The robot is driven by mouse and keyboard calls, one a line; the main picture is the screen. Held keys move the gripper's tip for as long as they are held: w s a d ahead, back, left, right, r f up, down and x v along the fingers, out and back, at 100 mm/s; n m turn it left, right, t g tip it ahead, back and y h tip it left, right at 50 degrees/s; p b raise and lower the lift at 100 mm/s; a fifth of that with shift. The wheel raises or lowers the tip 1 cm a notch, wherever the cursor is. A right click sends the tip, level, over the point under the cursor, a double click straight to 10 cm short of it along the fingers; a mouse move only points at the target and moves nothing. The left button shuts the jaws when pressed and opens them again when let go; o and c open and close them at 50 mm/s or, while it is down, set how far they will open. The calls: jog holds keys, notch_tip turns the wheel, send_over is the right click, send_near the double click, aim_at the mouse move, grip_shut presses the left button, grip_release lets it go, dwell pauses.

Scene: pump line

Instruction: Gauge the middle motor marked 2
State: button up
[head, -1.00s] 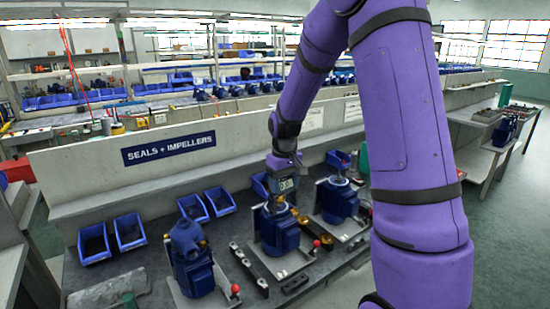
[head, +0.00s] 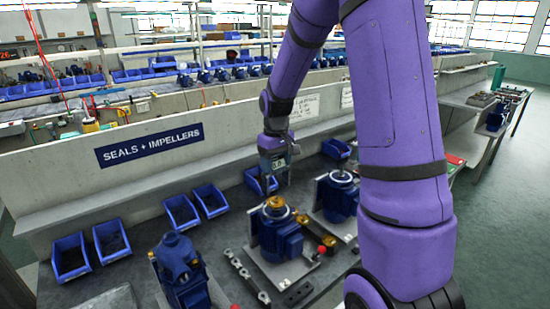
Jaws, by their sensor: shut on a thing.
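The middle motor (head: 281,237) is a blue unit with a brass-coloured top, upright on a pale plate on the bench. Its number mark is not legible. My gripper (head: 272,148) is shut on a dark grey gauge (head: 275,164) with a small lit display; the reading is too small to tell. In the picture the gauge sits just above the middle motor's brass top, with a gap between them. A blue motor (head: 181,268) stands to the left, and another blue motor (head: 341,194) with a pale disc on top stands to the right.
A red knob (head: 329,241) is right of the middle motor. Blue bins (head: 182,211) line the back of the bench below the sign wall (head: 150,145). My purple arm hides the right side.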

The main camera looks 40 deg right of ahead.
jog(key=shift+f, duration=4.1)
jog(key=shift+f, duration=0.2)
jog(key=o, duration=1.6)
jog(key=shift+o, duration=0.2)
jog(key=shift+r, duration=4.5)
